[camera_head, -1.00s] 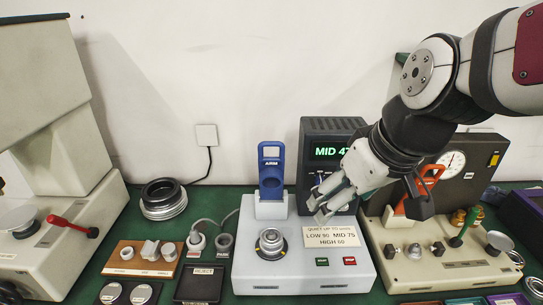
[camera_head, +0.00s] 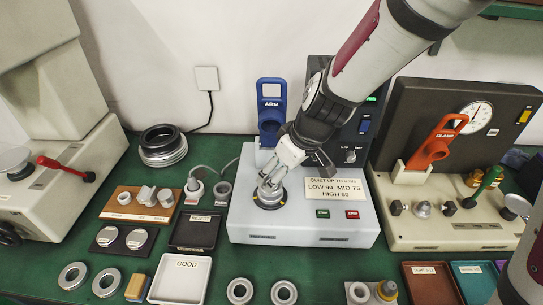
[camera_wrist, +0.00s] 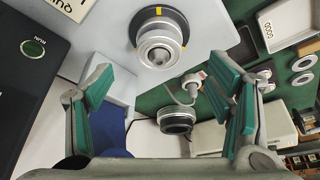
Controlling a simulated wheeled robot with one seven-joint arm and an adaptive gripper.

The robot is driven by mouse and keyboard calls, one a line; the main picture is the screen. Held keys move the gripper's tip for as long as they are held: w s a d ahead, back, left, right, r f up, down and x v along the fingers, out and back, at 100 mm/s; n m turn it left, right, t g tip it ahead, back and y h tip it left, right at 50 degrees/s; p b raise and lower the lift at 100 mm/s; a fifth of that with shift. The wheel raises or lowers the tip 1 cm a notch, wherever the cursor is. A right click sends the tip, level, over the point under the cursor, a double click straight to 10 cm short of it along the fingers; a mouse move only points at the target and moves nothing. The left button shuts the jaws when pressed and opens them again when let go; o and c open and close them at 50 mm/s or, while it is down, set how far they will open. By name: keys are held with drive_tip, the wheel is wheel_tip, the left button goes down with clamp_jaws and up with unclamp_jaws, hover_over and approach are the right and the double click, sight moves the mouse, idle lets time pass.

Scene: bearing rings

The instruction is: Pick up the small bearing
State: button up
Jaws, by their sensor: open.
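A small metallic bearing (camera_wrist: 158,45) sits on the spindle of the white tester (camera_head: 355,232), inside a dark ring with yellow marks (camera_head: 268,203). In the head view my gripper (camera_head: 270,186) is right over this spindle and mostly hides the bearing. In the wrist view my gripper (camera_wrist: 165,95) is open, its green-padded fingers wide apart with nothing between them at the tips. The bearing lies beyond the fingertips in that view. Contact cannot be judged.
A blue ARM lever (camera_head: 270,105) stands behind the spindle. A GOOD tray (camera_head: 180,299) and a REJECT tray (camera_head: 195,246) lie at left. Loose rings (camera_head: 240,291) lie in front. A large stacked ring (camera_head: 163,150) stands at back left. A clamp station (camera_head: 450,240) is at right.

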drive_tip(key=shift+w+x, duration=0.1)
drive_tip(key=shift+x, duration=1.5)
drive_tip(key=shift+w+x, duration=0.15)
drive_tip(key=shift+x, duration=1.45)
drive_tip(key=shift+a+r, duration=0.1)
drive_tip(key=shift+c, duration=0.3)
drive_tip(key=c, duration=1.4)
drive_tip(key=shift+c, duration=0.5)
drive_tip(key=shift+r, duration=0.15)
